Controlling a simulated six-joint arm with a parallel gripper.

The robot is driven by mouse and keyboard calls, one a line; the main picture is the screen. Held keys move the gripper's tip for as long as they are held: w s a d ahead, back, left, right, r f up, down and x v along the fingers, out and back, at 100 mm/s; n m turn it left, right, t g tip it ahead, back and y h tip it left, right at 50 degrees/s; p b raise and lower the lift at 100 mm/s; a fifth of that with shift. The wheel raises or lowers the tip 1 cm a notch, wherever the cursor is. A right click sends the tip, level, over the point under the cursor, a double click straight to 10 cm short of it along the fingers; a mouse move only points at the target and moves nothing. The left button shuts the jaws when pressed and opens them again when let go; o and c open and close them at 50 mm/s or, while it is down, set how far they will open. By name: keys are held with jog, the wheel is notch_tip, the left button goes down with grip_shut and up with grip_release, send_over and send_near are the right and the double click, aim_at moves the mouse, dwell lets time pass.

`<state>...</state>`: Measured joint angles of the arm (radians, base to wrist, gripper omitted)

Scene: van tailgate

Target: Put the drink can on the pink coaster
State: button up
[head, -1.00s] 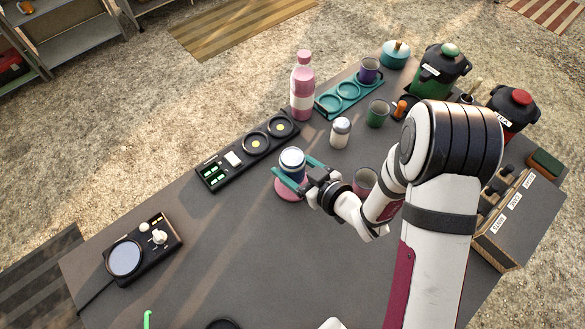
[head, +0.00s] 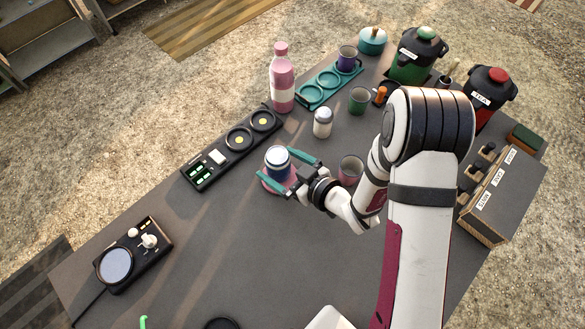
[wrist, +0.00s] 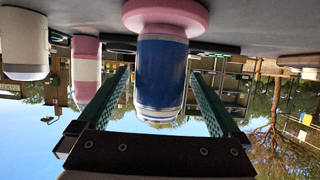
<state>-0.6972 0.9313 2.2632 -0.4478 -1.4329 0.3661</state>
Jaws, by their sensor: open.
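The drink can (head: 277,163) is blue and white with a silvery top and stands upright on the pink coaster (head: 266,185) in the head view. In the wrist view, which is upside down, the can (wrist: 161,75) rests with its base on the pink coaster (wrist: 166,14). My gripper (head: 280,173) is open, with its two teal fingers on either side of the can. In the wrist view a gap shows between the can and each finger.
A pink cup (head: 350,170) stands close to my wrist. A white shaker (head: 322,122), a pink bottle (head: 282,84) and a black tray with round wells (head: 213,172) are behind. A hot plate (head: 134,256) is at left.

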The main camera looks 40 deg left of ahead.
jog(key=v, duration=1.1)
jog(key=w+d+m+t+h, duration=0.4)
jog(key=w+d, duration=0.2)
jog(key=w, duration=0.3)
jog(key=w+d+r+m+t+h, duration=0.1)
jog(key=d+r+m+h, duration=0.15)
jog(key=d, duration=0.25)
jog(key=w+d+r+m+h, duration=0.1)
jog(key=d+m+h, duration=0.2)
jog(key=d, duration=0.3)
jog(key=w+d+r+m+t+h, duration=0.1)
jog(key=w+d+m+h, duration=0.15)
jog(key=d, duration=0.25)
jog(key=s+d+r+m+g+h, duration=0.1)
jog(key=s+d+r+m+g, duration=0.15)
jog(key=s+m, duration=0.2)
jog(key=s+d+r+m+g+h, duration=0.1)
jog(key=s+d+r+m, duration=0.1)
jog(key=s+d+m, duration=0.3)
jog(key=s+a+r+m+g+y, duration=0.1)
jog(key=s+a+r, duration=0.1)
jog(key=s, duration=0.4)
jog(key=s+a+r+m+g+y, duration=0.1)
jog(key=s+a+r, duration=0.1)
jog(key=s, duration=0.4)
jog(key=shift+a+g, duration=0.35)
jog(key=shift+a, duration=0.05)
